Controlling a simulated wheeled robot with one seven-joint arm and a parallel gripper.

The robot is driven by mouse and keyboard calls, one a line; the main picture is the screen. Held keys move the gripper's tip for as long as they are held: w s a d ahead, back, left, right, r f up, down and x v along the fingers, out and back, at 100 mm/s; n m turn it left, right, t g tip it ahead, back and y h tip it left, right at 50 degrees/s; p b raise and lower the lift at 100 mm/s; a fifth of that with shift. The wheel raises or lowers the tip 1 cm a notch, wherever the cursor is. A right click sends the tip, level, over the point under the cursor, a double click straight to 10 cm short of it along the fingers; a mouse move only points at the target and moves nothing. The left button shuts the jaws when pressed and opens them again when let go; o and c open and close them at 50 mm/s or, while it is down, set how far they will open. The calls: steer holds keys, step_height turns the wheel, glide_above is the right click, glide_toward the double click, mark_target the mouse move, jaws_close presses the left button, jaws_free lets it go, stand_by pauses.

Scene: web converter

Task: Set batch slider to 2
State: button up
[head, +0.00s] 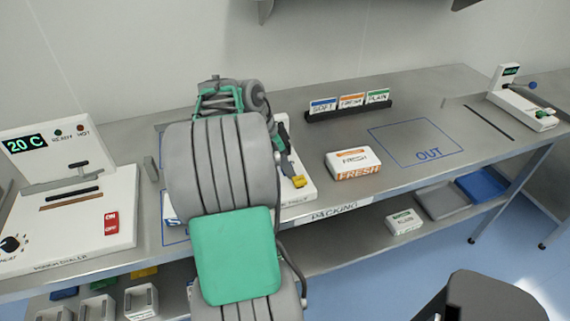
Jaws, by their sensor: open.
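My own grey and green arm fills the middle of the head view and covers much of the centre of the bench. I cannot make out my gripper's fingertips behind it. Behind the arm is a white machine base (305,189), mostly hidden. A yellow block (298,181) with dark and green parts above it shows at the arm's right edge; I cannot tell what it belongs to. No batch slider or its scale can be read in this view.
At left stands a white sealer (100,232) showing 20 C. A FRESH carton (352,158) lies beside the blue OUT square (416,128). A card rack (348,112) stands behind. At far right is a white device (522,112) with a blue knob. Bench room is clear around OUT.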

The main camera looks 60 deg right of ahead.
steer(key=shift+f, duration=0.1)
steer(key=shift+c, duration=0.2)
jaws_close()
stand_by(1.2)
